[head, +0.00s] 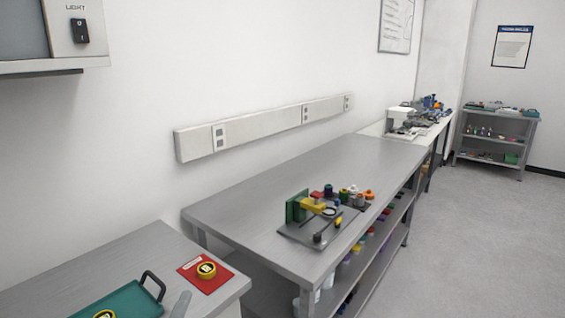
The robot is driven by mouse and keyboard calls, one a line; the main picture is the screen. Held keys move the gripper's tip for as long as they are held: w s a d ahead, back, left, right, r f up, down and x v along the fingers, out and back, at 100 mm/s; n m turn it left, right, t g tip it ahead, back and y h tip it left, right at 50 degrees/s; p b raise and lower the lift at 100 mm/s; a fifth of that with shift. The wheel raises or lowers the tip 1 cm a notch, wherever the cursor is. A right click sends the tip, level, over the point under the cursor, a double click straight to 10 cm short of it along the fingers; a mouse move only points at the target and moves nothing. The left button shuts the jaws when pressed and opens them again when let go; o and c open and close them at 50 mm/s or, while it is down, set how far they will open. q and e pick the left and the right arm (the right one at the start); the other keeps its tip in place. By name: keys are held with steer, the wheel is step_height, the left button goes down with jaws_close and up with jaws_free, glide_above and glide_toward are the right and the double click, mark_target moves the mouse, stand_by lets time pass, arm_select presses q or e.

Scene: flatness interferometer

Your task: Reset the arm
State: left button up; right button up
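A small bench device stands on the middle metal table. A dark ring (330,212) is beside the yellow part. A small black knob (317,238) stands at the near edge of the plate. The device is small in the view, so I cannot tell how the arm is set. Neither of my grippers shows clearly in the head view.
The middle table (240,215) has free room left of the device; several coloured parts (358,196) stand behind it. Open floor (450,240) lies right.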

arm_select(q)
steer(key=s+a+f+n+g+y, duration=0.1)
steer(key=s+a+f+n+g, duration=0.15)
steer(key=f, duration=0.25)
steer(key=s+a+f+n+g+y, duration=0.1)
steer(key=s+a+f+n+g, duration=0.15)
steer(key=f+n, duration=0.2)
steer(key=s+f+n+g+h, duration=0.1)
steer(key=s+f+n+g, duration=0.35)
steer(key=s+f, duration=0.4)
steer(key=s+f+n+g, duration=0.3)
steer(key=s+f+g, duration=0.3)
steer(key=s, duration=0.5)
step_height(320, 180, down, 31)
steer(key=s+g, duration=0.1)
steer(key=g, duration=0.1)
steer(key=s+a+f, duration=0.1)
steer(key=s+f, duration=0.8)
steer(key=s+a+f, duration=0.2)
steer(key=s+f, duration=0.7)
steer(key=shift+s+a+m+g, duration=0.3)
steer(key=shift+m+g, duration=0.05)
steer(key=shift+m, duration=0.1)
